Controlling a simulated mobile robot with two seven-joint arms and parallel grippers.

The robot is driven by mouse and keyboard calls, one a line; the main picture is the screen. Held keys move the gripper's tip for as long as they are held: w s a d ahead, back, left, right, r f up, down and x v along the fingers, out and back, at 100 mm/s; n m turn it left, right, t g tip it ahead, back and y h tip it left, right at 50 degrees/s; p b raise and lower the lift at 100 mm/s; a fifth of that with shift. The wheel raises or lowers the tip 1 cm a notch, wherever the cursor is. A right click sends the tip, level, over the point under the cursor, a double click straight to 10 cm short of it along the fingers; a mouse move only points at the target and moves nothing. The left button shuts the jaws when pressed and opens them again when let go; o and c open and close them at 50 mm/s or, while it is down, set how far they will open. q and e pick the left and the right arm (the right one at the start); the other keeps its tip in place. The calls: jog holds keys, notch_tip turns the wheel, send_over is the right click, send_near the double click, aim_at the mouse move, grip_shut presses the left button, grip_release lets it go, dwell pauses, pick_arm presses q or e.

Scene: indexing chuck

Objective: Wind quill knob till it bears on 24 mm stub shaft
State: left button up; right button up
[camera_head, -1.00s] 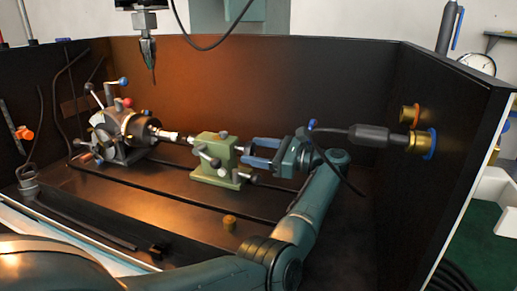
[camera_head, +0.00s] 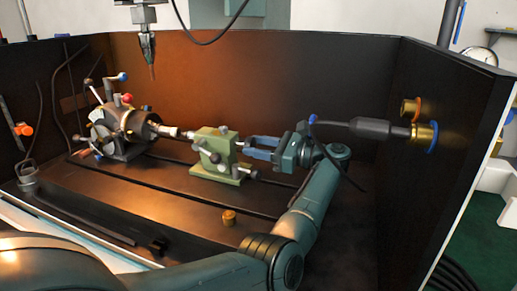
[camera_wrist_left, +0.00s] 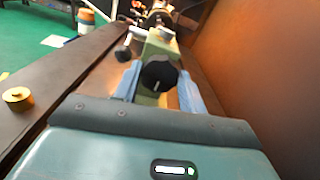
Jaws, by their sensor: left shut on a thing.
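The silver stub shaft (camera_head: 169,131) sticks out of the dark chuck (camera_head: 140,123) toward the green tailstock (camera_head: 213,157). The tailstock's quill points at the shaft's end; whether they touch is too small to tell. The black quill knob (camera_wrist_left: 157,75) is at the tailstock's near end in the left wrist view, where the tailstock (camera_wrist_left: 160,47) is behind it. My left gripper (camera_head: 248,147) reaches in from the right, with its blue fingers on both sides of the knob, shut on it. The fingers hide part of the knob in the head view. My right gripper is not in view.
A spindle with a thin tool (camera_head: 148,48) hangs above the bed. A brass piece (camera_head: 229,217) stands on the bed in front of the tailstock. Dark walls enclose the back and right, where brass fittings (camera_head: 421,134) stick out. A lever clamp (camera_head: 246,174) juts from the tailstock.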

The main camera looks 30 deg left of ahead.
pick_arm(q)
jog(key=shift+f+m+b, duration=0.3)
jog(key=shift+m+b, duration=0.2)
jog(key=shift+b, duration=0.45)
jog(key=shift+m+b, duration=0.4)
jog(key=shift+b, duration=0.05)
jog(key=shift+r+m+b, duration=0.2)
jog(key=shift+m+b, duration=0.3)
jog(key=shift+m, duration=1.8)
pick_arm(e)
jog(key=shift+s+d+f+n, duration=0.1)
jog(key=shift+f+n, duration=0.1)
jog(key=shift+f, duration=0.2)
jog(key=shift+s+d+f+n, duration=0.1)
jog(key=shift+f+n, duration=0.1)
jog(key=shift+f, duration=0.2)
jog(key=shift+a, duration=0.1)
pick_arm(q)
jog(key=o, duration=1)
jog(key=shift+r, duration=0.1)
